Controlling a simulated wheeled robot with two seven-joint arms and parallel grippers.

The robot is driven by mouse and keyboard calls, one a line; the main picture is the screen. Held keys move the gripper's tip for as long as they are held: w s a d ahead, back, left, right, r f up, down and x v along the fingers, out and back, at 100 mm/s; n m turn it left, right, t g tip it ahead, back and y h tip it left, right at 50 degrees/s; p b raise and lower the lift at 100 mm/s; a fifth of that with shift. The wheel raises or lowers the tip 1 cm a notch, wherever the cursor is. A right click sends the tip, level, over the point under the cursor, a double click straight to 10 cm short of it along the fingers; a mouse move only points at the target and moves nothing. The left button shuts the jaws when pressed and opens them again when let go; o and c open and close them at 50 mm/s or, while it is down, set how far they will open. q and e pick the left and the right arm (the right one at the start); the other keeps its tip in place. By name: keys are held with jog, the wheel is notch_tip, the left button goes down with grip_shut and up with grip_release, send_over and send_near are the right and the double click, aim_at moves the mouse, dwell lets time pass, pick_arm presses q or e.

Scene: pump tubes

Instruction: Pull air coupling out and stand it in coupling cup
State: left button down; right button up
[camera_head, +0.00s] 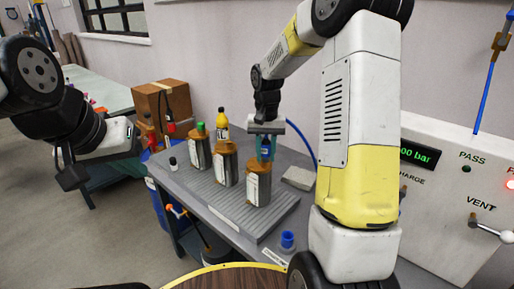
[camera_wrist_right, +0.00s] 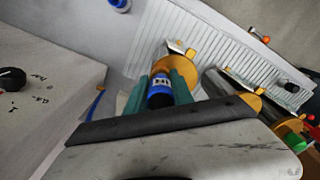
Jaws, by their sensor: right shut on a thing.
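The air coupling is a blue piece with a black section (camera_wrist_right: 160,93), held between the teal fingers of my right gripper (camera_wrist_right: 163,88). In the head view my right gripper (camera_head: 266,148) is above the nearest of three metal tubes (camera_head: 257,188), whose cap is orange-brown. The coupling is at this cap; the fingers hide whether it is seated or just clear. The blue coupling cup (camera_head: 287,241) stands at the bench's near end, apart from the gripper; it also shows at the top of the wrist view (camera_wrist_right: 119,4). My left gripper (camera_head: 68,172) is empty, away left; its finger gap is unclear.
The tubes stand on a ribbed grey tray (camera_head: 227,205). Two other tubes (camera_head: 226,165) stand behind left, one green-topped. A yellow bottle (camera_head: 222,124), a grey block (camera_head: 298,178) and a blue hose (camera_head: 303,140) are nearby. The test panel (camera_head: 450,190) is at right.

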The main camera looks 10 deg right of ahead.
aim_at(266, 143)
grip_shut()
jog(key=shift+r, duration=0.75)
dwell(0.5)
jog(key=shift+r, duration=1.85)
